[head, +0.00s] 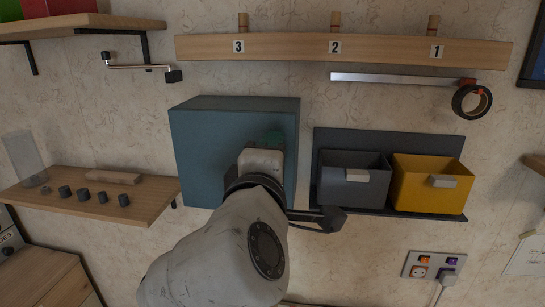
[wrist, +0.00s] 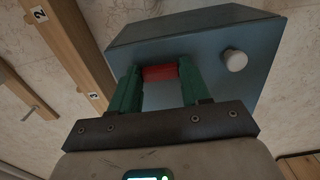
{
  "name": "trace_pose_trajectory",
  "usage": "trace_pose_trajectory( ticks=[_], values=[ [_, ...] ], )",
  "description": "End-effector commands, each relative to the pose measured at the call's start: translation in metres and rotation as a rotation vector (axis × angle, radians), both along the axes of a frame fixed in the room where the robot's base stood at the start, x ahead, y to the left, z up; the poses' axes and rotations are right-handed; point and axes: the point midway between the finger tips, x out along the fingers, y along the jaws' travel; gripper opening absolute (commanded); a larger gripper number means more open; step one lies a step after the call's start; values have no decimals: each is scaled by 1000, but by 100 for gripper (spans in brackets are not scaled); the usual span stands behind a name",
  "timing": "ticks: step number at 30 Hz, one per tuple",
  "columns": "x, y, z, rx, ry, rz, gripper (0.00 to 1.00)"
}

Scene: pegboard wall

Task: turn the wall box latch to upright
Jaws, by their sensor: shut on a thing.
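The wall box (head: 215,150) is a blue-grey cabinet on the wall, and its front fills the middle of the wrist view (wrist: 215,45). The latch (wrist: 160,72) is a small red piece on the box front. My gripper (wrist: 160,82) has green fingers, one on each side of the latch, and is shut on it. In the head view my gripper (head: 272,138) is at the right part of the box front, and the arm hides the latch. The latch's exact tilt cannot be told. A round white knob (wrist: 235,60) sits on the box front, clear of the fingers.
A wooden peg rail (head: 290,47) numbered 3, 2, 1 runs above the box. A grey bin (head: 350,190) and a yellow bin (head: 430,190) are close on the right. A wooden shelf (head: 150,200) with small dark pieces is on the left.

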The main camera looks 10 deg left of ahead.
Motion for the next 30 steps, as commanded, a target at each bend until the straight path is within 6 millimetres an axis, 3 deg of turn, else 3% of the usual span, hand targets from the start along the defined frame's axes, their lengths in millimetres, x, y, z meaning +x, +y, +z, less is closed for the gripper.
trace_pose_trajectory(
  ticks=[2, 3, 10, 20, 30],
  values=[
    [0, -1, -2, 1, 4, -2, 16],
    [0, -1, -2, 1, 4, -2, 50],
    [0, 0, -1, 0, 2, -1, 72],
    [-5, 0, -1, 0, 1, 0, 72],
    [-64, 3, -3, 2, 0, 3, 72]
  ],
)
